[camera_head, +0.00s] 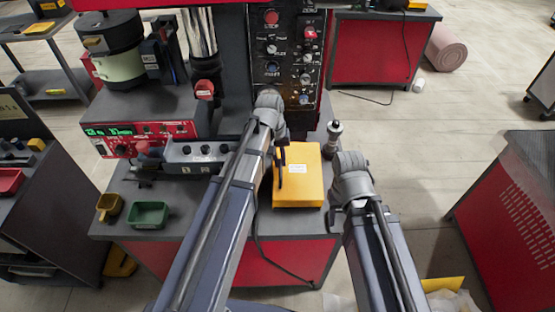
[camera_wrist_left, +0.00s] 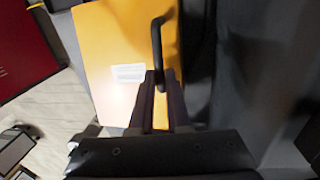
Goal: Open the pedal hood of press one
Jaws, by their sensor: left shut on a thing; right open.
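The yellow pedal hood (camera_head: 308,184) of the press is a box-like cover with a white label, sitting on the grey bench top right of centre. In the left wrist view the yellow hood (camera_wrist_left: 110,55) fills the upper left, with a black bar handle (camera_wrist_left: 157,30) along its edge. My left gripper (camera_head: 279,168) is at the hood's left side. In the left wrist view its fingers (camera_wrist_left: 157,82) are shut on the handle's near end. My right gripper (camera_head: 331,216) is open and empty, just right of the hood's front corner; its fingers are partly hidden by its wrist.
The press's control panel (camera_head: 289,60) rises behind the hood. A joystick-like knob (camera_head: 334,132) stands at the bench's right edge. A red control box (camera_head: 130,140), a green bin (camera_head: 148,215) and a yellow bin (camera_head: 109,207) are to the left. Open floor lies right of the bench.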

